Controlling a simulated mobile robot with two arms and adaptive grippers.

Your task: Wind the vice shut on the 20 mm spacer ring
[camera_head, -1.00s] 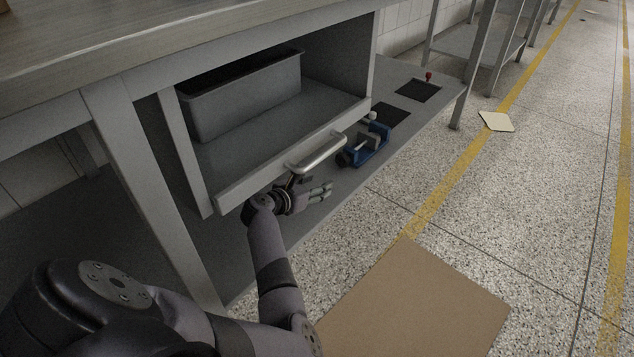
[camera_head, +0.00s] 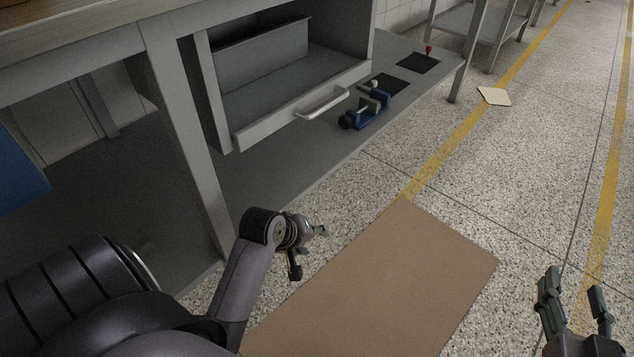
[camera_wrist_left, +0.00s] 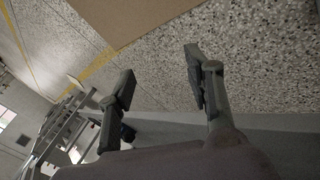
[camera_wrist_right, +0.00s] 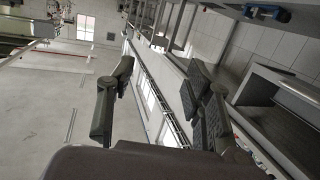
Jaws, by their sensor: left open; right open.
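A blue vice (camera_head: 368,112) with a dark end stands on the grey lower shelf, right of the drawer handle. Blue metal that looks like the vice also shows at the top of the right wrist view (camera_wrist_right: 272,12). A small pale round piece (camera_head: 374,84) is at its far end; I cannot tell whether it is the spacer ring. My left gripper (camera_head: 308,250) is open and empty, in front of the shelf and apart from the vice. My right gripper (camera_head: 575,290) is open and empty at the lower right, far from the vice.
Dark pads (camera_head: 417,63) and a small red-topped item (camera_head: 428,49) lie beyond.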

